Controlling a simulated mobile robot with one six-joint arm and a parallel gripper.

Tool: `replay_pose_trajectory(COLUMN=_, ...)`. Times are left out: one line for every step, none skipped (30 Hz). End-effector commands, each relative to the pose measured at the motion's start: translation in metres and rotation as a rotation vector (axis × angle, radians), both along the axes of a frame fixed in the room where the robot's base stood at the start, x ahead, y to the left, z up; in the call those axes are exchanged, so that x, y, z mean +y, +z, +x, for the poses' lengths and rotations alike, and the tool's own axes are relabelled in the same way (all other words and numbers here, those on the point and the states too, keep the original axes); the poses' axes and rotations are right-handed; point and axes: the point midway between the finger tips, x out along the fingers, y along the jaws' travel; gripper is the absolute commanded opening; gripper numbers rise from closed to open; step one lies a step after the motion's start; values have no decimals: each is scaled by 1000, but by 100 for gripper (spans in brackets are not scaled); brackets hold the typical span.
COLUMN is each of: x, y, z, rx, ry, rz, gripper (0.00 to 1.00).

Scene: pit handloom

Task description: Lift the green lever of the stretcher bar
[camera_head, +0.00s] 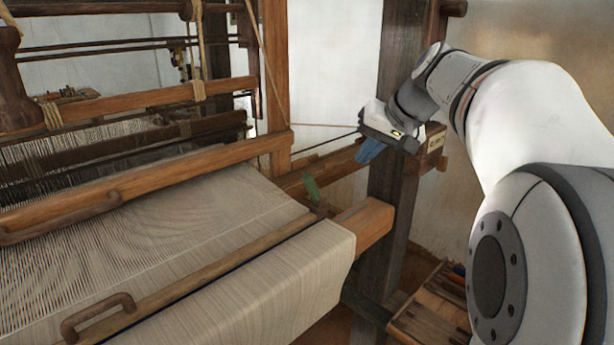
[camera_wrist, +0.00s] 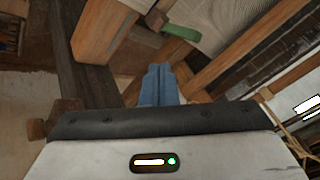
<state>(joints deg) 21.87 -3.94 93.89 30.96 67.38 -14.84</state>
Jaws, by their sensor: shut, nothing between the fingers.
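The green lever (camera_head: 312,188) is at the right edge of the woven cloth, at the far right end of the wooden stretcher bar (camera_head: 210,262). It looks raised and tilted in the head view. In the wrist view the lever (camera_wrist: 182,34) lies near the top centre, beside a small brown wooden piece (camera_wrist: 157,18). My gripper (camera_head: 369,151) is to the right of and above the lever, apart from it. Its blue fingers are together and empty. In the wrist view my gripper (camera_wrist: 158,70) points toward the lever, with a gap between.
A dark upright post (camera_head: 392,200) stands just behind my gripper. A wooden beam end (camera_head: 370,222) juts out right of the cloth (camera_head: 290,285). A frame post (camera_head: 275,80) rises left of the gripper. A wooden tray (camera_head: 432,310) sits low on the right.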

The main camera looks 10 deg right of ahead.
Motion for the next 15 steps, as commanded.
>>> replay_pose_trajectory(x=1, y=-3, z=3, rx=-1, ry=1, rz=3, gripper=0)
replay_pose_trajectory(x=2, y=-5, z=5, rx=0, ry=2, rz=3, gripper=0)
replay_pose_trajectory(x=4, y=-8, z=7, rx=0, ry=2, rz=3, gripper=0)
replay_pose_trajectory(x=6, y=-12, z=9, rx=1, ry=4, rz=3, gripper=0)
replay_pose_trajectory(x=7, y=-16, z=12, rx=1, ry=3, rz=2, gripper=0)
replay_pose_trajectory(x=10, y=-22, z=16, rx=1, ry=3, rz=2, gripper=0)
replay_pose_trajectory(x=12, y=-27, z=20, rx=3, ry=3, rz=3, gripper=0)
replay_pose_trajectory(x=14, y=-33, z=23, rx=4, ry=3, rz=3, gripper=0)
replay_pose_trajectory(x=17, y=-40, z=28, rx=2, ry=4, rz=2, gripper=0)
replay_pose_trajectory(x=19, y=-45, z=31, rx=4, ry=3, rz=3, gripper=0)
replay_pose_trajectory(x=21, y=-50, z=35, rx=3, ry=3, rz=3, gripper=0)
replay_pose_trajectory(x=24, y=-57, z=39, rx=4, ry=3, rz=3, gripper=0)
replay_pose_trajectory(x=25, y=-62, z=43, rx=4, ry=3, rz=2, gripper=0)
replay_pose_trajectory(x=27, y=-67, z=46, rx=3, ry=3, rz=2, gripper=0)
replay_pose_trajectory(x=30, y=-74, z=50, rx=4, ry=3, rz=2, gripper=0)
